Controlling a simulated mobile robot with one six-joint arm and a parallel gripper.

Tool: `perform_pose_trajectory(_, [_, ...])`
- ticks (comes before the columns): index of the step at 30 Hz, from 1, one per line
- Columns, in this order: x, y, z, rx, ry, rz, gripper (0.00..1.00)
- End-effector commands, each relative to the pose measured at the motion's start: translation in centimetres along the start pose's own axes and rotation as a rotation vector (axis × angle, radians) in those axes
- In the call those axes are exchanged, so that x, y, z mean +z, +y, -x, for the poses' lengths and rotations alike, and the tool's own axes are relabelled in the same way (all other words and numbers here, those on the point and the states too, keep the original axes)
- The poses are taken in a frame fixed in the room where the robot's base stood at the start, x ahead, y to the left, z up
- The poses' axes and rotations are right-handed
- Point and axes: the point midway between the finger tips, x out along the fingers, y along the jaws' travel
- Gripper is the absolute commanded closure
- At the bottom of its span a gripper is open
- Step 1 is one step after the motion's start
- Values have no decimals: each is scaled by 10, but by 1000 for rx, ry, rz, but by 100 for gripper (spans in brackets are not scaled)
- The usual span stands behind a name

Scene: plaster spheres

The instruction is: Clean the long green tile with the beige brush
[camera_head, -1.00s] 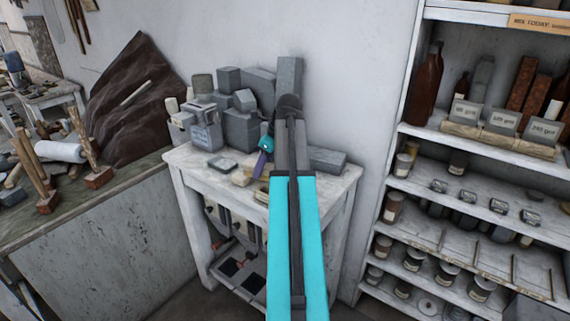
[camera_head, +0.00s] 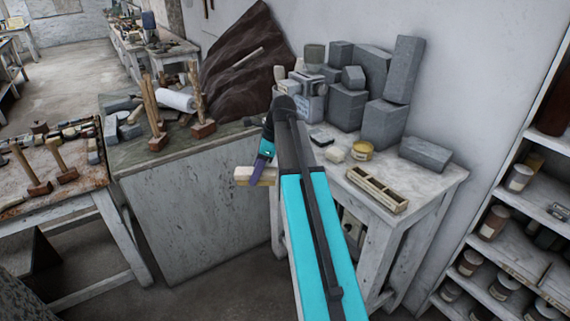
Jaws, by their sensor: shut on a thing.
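My gripper (camera_head: 263,168), with purple fingers, is shut on the beige brush (camera_head: 243,176). The brush is a pale block held level, out past the left edge of the white table (camera_head: 440,180) and in front of the grey-sided bench. Part of the brush is hidden by the fingers. I cannot make out the long green tile for certain; my arm covers part of the white table.
The bench (camera_head: 150,150) at left holds mallets and a white roll. Shelves (camera_head: 510,215) stand at right.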

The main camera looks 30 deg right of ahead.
Motion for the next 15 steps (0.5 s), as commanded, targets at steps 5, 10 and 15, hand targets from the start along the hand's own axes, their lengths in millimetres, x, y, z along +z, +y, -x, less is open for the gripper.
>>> perform_pose_trajectory(5, [46,28,-39,75,3,186,79])
perform_pose_trajectory(10, [84,60,-71,158,5,393,79])
perform_pose_trajectory(15, [115,94,-98,260,5,648,79])
